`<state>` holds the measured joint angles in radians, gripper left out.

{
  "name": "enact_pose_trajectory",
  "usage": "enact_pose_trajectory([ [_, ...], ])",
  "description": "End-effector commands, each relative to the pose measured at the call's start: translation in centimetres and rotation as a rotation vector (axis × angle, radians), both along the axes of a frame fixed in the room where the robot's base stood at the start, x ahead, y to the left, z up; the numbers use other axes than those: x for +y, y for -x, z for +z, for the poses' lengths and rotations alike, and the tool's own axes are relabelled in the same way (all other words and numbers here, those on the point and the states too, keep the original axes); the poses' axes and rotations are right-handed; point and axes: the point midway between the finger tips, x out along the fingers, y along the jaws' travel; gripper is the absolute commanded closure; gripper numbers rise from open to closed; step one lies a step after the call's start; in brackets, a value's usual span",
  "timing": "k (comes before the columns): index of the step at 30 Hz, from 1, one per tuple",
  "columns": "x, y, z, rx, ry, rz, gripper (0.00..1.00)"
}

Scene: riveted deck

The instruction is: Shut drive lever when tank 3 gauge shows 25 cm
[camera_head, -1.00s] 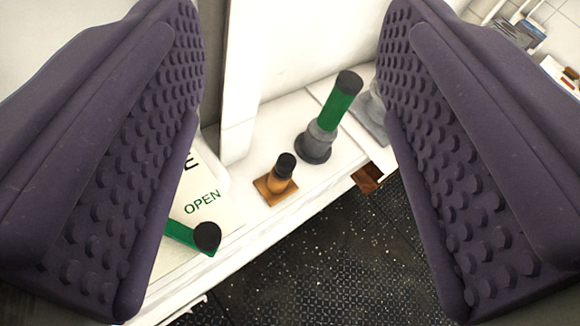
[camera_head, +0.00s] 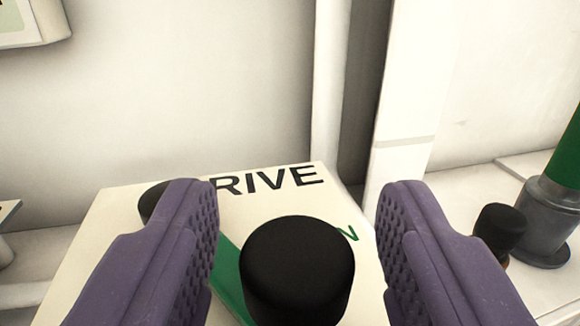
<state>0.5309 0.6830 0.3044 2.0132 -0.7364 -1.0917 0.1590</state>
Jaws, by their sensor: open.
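The drive lever shows as a green bar (camera_head: 230,277) with a large black knob (camera_head: 297,268) at its near end. It lies over a cream panel (camera_head: 100,245) lettered "RIVE", the first letter hidden, and a green "N" shows beside the knob. A second black round part (camera_head: 152,203) is partly hidden behind my left finger. My gripper (camera_head: 297,235) is open, its purple studded fingers on either side of the knob with gaps to both. I cannot tell whether the fingers are level with the knob. No tank 3 gauge reading can be seen.
A green handle (camera_head: 568,155) on a grey base (camera_head: 545,222) stands at the right edge. A small black knob (camera_head: 500,228) is just right of my right finger. A white post (camera_head: 405,110) rises behind the panel. A framed board (camera_head: 35,30) is cut off at upper left.

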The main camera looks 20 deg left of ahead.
Motion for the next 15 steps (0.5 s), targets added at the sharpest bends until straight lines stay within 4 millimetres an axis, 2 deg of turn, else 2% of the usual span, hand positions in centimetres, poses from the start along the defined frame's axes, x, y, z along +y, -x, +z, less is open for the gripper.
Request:
enact_pose_trajectory([
  [9, 0.27, -0.64, 0.03, 0.000, 0.000, 0.000, 0.45],
  [10, 0.27, -0.64, 0.03, 0.000, 0.000, 0.000, 0.47],
  [15, 0.25, -0.62, 0.04, 0.000, 0.001, 0.000, 0.86],
])
